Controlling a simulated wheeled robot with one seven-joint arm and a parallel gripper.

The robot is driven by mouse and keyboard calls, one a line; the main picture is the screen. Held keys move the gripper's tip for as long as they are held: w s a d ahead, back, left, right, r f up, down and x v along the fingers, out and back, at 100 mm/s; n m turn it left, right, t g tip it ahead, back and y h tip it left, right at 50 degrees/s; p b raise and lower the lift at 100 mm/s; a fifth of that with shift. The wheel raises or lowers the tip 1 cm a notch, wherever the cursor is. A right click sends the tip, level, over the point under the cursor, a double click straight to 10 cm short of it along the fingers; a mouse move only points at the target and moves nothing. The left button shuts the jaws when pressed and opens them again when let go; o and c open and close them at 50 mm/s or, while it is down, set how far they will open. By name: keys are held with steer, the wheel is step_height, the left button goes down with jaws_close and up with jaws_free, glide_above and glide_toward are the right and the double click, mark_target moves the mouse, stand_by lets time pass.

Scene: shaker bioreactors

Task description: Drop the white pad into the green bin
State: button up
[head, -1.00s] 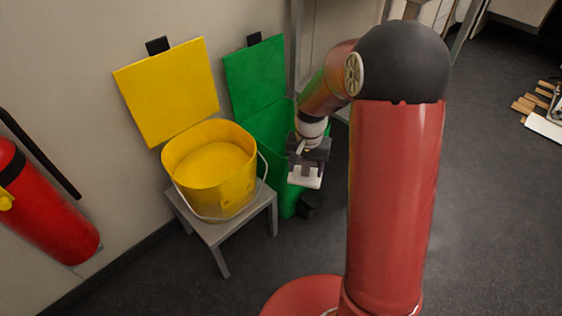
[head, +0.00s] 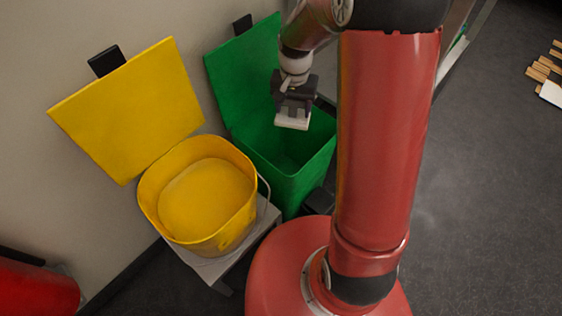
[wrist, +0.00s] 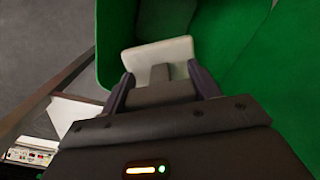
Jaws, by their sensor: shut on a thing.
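The white pad (head: 292,122) is held at the tip of my gripper (head: 293,108) in the head view. My gripper is shut on it, and the pad also shows between the fingers (wrist: 160,88) in the wrist view, as a pale block (wrist: 158,56). The green bin (head: 300,182) stands with its lid (head: 245,75) raised against the wall. In the head view the pad appears over the bin's opening; its exact height above the rim is hard to tell. In the wrist view the green wall (wrist: 112,45) lies around and beyond the pad.
A yellow bin (head: 200,240) with its lid (head: 130,110) up stands on a grey stool (head: 222,265) left of the green bin. A red extinguisher (head: 35,290) is at lower left. Open floor (head: 480,200) lies to the right.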

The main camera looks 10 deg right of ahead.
mark_target(293, 117)
steer(key=shift+s+f+b, duration=0.1)
steer(key=shift+f+b, duration=1.75)
steer(key=shift+f, duration=0.95)
steer(key=o, duration=1.1)
step_height(293, 117, up, 8)
steer(key=shift+f+p, duration=0.2)
steer(key=shift+p, duration=0.3)
steer(key=shift+r, duration=0.15)
